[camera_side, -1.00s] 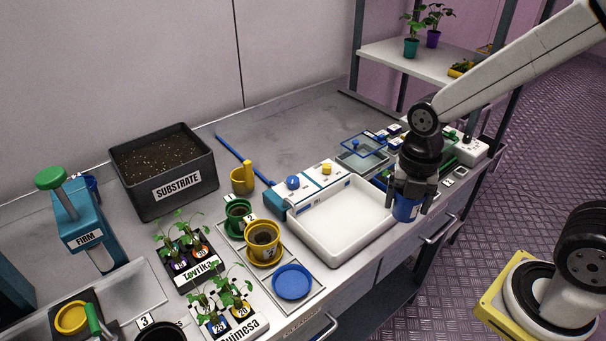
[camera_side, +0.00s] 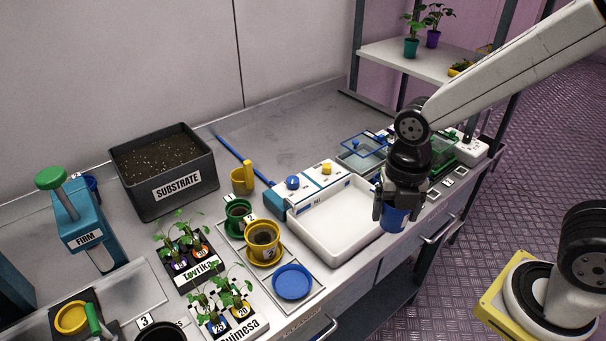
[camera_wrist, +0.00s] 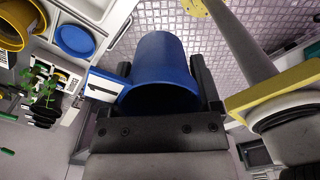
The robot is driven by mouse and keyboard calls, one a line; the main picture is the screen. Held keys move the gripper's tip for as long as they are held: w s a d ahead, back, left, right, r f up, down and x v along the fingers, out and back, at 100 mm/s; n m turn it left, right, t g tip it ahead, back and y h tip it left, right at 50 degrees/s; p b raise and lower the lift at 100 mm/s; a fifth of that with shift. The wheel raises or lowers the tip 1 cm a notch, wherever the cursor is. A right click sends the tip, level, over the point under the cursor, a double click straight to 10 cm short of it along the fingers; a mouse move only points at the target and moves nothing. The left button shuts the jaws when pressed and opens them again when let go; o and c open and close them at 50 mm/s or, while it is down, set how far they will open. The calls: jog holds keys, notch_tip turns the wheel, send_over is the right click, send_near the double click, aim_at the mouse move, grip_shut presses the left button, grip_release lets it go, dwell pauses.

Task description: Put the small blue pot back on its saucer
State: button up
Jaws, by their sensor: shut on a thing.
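The small blue pot (camera_side: 394,219) is held upright between the fingers of my gripper (camera_side: 393,207), at the front right of the white tray. In the wrist view the pot (camera_wrist: 160,72) fills the middle, with my gripper's fingers (camera_wrist: 165,82) on both sides of it. Its blue saucer (camera_side: 292,282) is empty on a light mat, left of and nearer than the pot in the side view. The saucer (camera_wrist: 75,40) also shows at the upper left in the wrist view. Whether the pot's base touches anything is hard to tell.
The white tray (camera_side: 320,250) lies between pot and saucer. A yellow pot (camera_side: 263,236) and a green pot (camera_side: 238,211) stand on their saucers beside the blue one. Labelled seedling trays (camera_side: 240,331) sit left of it. The bench's front edge is close to the pot.

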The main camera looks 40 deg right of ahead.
jog(key=s+a+r+n, duration=0.1)
jog(key=s+a+n, duration=0.3)
jog(key=a+n, duration=0.3)
jog(key=shift+a+r, duration=0.25)
jog(key=shift+a, duration=1.4)
jog(key=shift+w+f, duration=0.1)
jog(key=w+a+f, duration=0.1)
jog(key=w, duration=0.1)
jog(key=w+a+f, duration=0.1)
jog(key=w, duration=0.2)
jog(key=w+a+f, duration=0.2)
jog(key=shift+w, duration=0.4)
jog(key=shift+w+a+f, duration=0.3)
jog(key=shift+w+f, duration=0.4)
jog(key=shift+f, duration=0.15)
jog(key=shift+w+a+f, duration=0.35)
jog(key=shift+w+f, duration=0.3)
jog(key=shift+f, duration=0.25)
jog(key=shift+w+a+f, duration=0.3)
jog(key=shift+w+f, duration=0.4)
jog(key=shift+f, duration=0.15)
jog(key=shift+w+f, duration=0.15)
jog(key=shift+f, duration=0.05)
jog(key=shift+a+f, duration=0.1)
jog(key=shift+f, duration=1.55)
